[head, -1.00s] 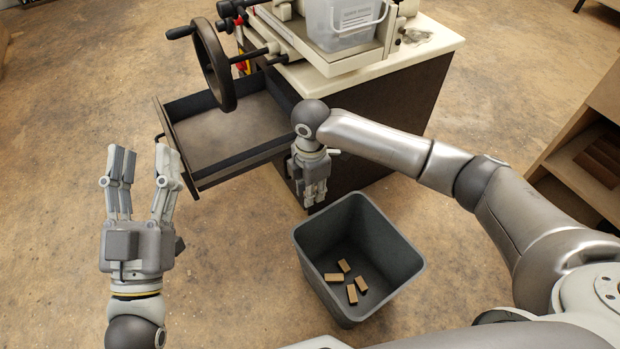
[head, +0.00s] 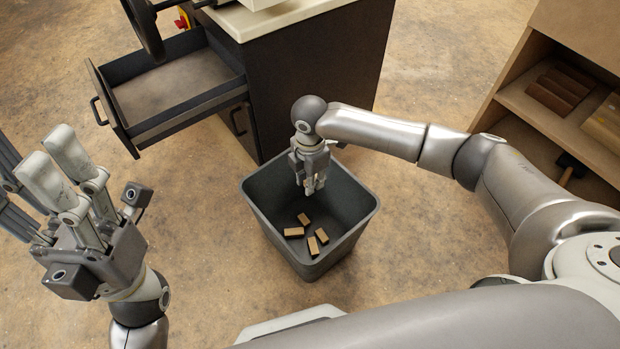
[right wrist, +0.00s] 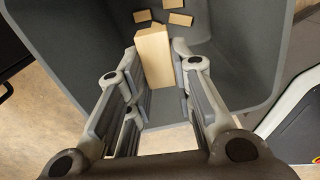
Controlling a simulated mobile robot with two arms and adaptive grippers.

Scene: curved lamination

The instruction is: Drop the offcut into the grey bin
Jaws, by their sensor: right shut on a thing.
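The grey bin (head: 350,205) stands open on the floor in the middle of the head view. Its wall (right wrist: 235,50) also fills much of the right wrist view. My right gripper (head: 313,187) points down over the bin's opening. It is shut on the offcut (right wrist: 153,58), a pale wooden block whose length shows beyond the fingers in the right wrist view. The gripper mostly hides the offcut in the head view. Several small wooden blocks (head: 294,232) lie on the bin's floor. My left gripper (head: 32,160) is raised at the left edge, open and empty.
A dark cabinet (head: 300,70) with a pale top stands behind the bin. Its empty drawer (head: 170,90) is pulled out to the left. A wooden shelf unit (head: 550,120) with brown pieces stands at the right. The floor left of the bin is clear.

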